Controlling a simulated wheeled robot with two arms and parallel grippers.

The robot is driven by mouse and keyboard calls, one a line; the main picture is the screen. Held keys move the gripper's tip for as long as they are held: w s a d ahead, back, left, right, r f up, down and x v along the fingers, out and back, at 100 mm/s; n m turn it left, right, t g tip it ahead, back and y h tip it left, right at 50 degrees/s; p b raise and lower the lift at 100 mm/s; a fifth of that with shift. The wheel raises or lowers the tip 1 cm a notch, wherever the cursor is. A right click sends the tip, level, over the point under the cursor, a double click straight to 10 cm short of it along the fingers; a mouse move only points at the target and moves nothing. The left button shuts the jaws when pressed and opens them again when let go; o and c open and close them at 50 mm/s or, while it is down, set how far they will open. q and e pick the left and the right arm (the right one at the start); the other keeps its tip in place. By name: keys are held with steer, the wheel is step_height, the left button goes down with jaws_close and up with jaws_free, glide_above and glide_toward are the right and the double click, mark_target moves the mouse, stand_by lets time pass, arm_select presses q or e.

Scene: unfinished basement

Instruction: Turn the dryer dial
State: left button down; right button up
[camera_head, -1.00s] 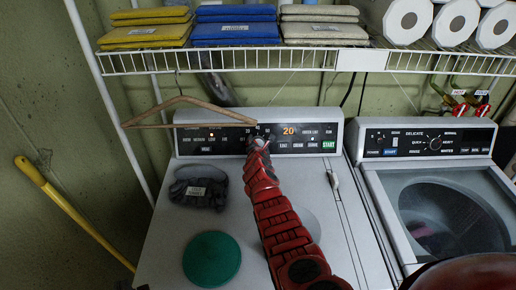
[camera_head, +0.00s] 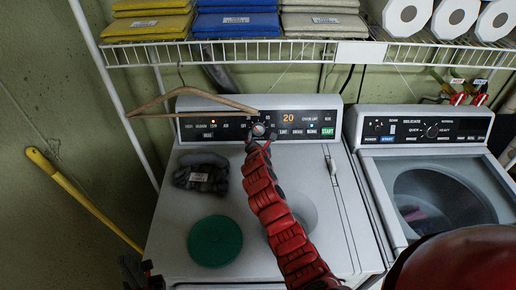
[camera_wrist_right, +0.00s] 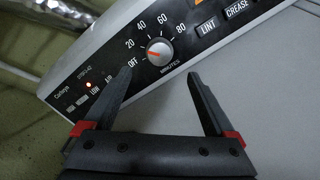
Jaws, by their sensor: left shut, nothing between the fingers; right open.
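The dryer dial (camera_head: 259,129) is a small round knob on the dryer's black control panel, beside an orange "20". In the right wrist view the dial (camera_wrist_right: 159,51) is silver, with an orange mark pointing left, between OFF and 20. My right gripper (camera_head: 258,142) is at the end of the red arm, just in front of the dial. In the wrist view its open fingers (camera_wrist_right: 158,73) sit apart below the dial, one toward each side, with nothing between them.
A wooden hanger (camera_head: 190,98) hangs before the panel's left part. A dark folded cloth (camera_head: 201,174) and a green disc (camera_head: 215,241) lie on the dryer top (camera_head: 170,225). A washer (camera_head: 440,195) stands right. A wire shelf (camera_head: 270,50) with cloths and rolls is above.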

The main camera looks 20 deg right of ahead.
steer(key=b+v, duration=0.2)
steer(key=v, duration=0.4)
steer(key=shift+s, duration=0.2)
stand_by(0.4)
